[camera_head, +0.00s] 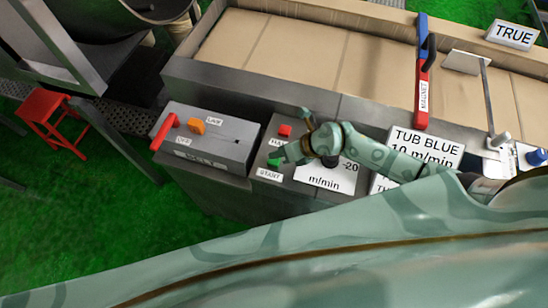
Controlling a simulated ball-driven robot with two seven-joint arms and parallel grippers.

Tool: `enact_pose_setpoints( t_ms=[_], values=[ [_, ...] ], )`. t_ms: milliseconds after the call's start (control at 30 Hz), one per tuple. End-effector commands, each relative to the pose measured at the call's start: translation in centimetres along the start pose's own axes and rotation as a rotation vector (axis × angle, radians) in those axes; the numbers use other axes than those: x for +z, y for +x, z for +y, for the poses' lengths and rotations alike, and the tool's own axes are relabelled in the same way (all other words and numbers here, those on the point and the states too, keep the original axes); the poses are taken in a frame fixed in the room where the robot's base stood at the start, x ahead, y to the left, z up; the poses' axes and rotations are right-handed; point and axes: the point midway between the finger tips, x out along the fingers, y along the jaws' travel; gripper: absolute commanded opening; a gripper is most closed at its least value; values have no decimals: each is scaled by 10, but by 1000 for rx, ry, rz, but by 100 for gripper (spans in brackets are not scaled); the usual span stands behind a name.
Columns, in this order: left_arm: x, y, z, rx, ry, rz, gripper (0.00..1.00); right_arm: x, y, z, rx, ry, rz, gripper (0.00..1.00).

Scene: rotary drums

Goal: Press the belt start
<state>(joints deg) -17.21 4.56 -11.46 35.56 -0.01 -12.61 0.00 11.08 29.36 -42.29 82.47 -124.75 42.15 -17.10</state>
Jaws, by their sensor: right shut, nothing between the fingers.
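The belt start is a green button (274,161) above a label reading START, on the grey control panel beside the belt. My right gripper (286,154) reaches in from the right with its fingers shut and empty. Its tips are at the green button and partly cover it; I cannot tell whether they touch or press it. A red button (285,130) with a partly hidden label sits just behind. My left gripper is not in view.
The belt (320,55) runs behind the panel. A grey box (205,138) with a red lever and an orange part stands left. A red and blue magnet bar (422,75) and signs, including TUB BLUE (425,146), are to the right. A red stool (48,112) stands far left.

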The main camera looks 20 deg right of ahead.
Motion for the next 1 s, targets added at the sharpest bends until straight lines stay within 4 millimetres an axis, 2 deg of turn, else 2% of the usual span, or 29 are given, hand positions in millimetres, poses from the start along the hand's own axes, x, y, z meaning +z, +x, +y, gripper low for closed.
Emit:
enact_pose_setpoints(
  t_ms=[1000],
  values=[
    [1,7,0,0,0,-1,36,-6,9,-6,0,0,0,0]
  ],
)
